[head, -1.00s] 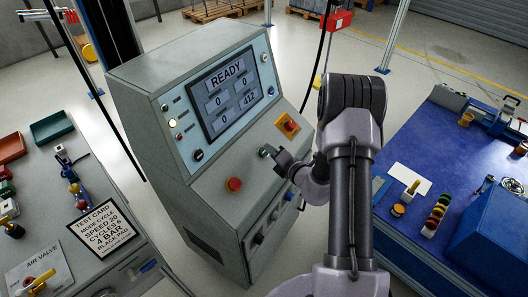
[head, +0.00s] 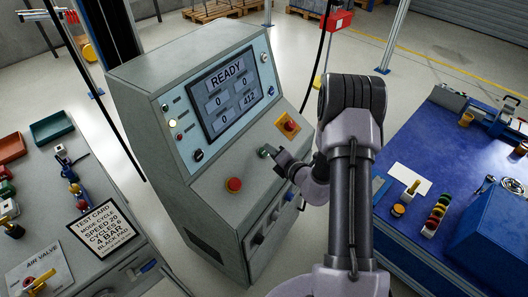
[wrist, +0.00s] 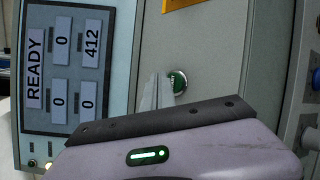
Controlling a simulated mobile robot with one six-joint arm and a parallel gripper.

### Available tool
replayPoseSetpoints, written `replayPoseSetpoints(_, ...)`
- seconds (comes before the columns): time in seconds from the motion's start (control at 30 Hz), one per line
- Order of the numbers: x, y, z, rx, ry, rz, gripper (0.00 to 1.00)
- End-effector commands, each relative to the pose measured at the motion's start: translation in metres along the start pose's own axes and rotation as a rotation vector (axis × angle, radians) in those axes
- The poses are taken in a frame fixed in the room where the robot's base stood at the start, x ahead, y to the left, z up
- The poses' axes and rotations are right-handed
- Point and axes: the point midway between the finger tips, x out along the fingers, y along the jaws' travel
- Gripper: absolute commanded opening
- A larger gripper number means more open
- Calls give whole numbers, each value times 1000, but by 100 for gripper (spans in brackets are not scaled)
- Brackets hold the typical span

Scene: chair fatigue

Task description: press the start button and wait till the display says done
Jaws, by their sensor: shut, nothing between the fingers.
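The grey console (head: 180,95) carries a display (head: 228,92) that reads READY, with three zeros and 412. The display also shows sideways in the wrist view (wrist: 62,62). The green start button (head: 263,152) is on the sloped panel, partly covered by my gripper (head: 270,152). In the wrist view the button (wrist: 179,79) sits right at the tips of my shut, empty gripper (wrist: 160,92). I cannot tell whether the fingertips touch it.
A red mushroom button (head: 233,185) is to the left on the same panel, and a red knob on a yellow plate (head: 289,125) is above right. A grey bench with a test card (head: 104,228) stands left. A blue-topped bench (head: 455,165) stands right.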

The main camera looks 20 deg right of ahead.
Motion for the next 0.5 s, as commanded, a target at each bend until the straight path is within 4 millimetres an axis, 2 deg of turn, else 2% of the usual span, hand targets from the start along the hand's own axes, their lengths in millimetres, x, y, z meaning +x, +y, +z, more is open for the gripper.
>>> replayPoseSetpoints(0.5, 4, -4, -4, 0, 1, 0, 0)
